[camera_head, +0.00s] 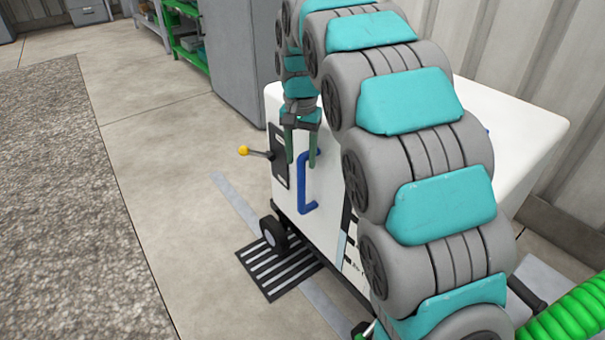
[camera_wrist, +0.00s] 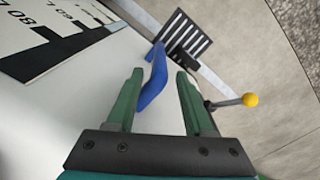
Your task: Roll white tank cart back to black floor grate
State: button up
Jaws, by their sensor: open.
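The white tank cart (camera_head: 318,232) stands on its wheels, with a front wheel (camera_head: 273,231) at the edge of the black floor grate (camera_head: 282,268). The grate also shows in the wrist view (camera_wrist: 183,36). A blue handle (camera_head: 307,184) is on the cart's face, and a lever with a yellow knob (camera_head: 244,150) sticks out left of it. My gripper (camera_head: 302,160) is open at the cart's face. In the wrist view the blue handle (camera_wrist: 154,80) lies between and just beyond the green fingertips (camera_wrist: 160,75); contact cannot be told. My arm hides much of the cart.
A green ribbed hose (camera_head: 572,325) lies at the lower right. A grey cabinet (camera_head: 232,60) and green shelving (camera_head: 187,35) stand behind the cart. A rough grey mat (camera_head: 70,200) covers the left floor. Bare concrete lies between mat and cart.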

aim_at(301, 179)
notch_tip(301, 179, down, 7)
jog(key=shift+s+f, duration=0.15)
jog(key=shift+c, duration=0.3)
grip_shut()
dwell(1.2)
